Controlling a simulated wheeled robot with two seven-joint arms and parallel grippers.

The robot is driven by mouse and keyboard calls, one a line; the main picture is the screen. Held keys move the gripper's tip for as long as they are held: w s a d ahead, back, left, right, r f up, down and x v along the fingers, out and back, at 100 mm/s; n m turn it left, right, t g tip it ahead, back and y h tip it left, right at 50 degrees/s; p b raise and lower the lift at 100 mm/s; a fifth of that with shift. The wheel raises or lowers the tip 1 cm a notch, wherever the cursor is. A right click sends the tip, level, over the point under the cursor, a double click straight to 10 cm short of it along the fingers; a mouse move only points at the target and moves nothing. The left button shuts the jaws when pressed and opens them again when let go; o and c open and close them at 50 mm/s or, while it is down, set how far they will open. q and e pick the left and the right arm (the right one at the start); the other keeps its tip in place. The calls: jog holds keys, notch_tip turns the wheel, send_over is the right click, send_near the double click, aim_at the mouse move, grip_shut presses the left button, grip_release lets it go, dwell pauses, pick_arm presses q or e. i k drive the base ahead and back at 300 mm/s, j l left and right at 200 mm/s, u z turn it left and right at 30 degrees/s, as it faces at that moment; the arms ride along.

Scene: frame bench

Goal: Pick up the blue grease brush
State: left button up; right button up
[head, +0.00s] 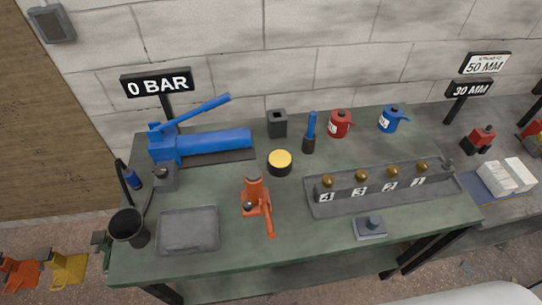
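The blue grease brush (311,127) stands upright towards the back middle of the green bench (240,258). Its handle is blue and its lower part is dark; I cannot tell whether that part is bristles or a small holder. Neither of my grippers shows in the head view.
Left of the brush are a dark square holder (277,124) and a yellow-topped round tin (280,162). Right of it are a red can (339,123) and a blue can (391,119). A blue hand pump (207,145), an orange jack (256,198), a grey tray (188,231) and a numbered rack (322,208) also occupy the bench.

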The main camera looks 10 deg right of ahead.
aim_at(313, 114)
jog(key=l+u, duration=0.25)
jog(key=k+l+u, duration=0.25)
jog(key=l, duration=0.2)
jog(key=l+u, duration=0.25)
jog(key=l, duration=0.15)
jog(key=k+l+u, duration=0.45)
jog(key=l, duration=0.15)
jog(key=i, duration=0.1)
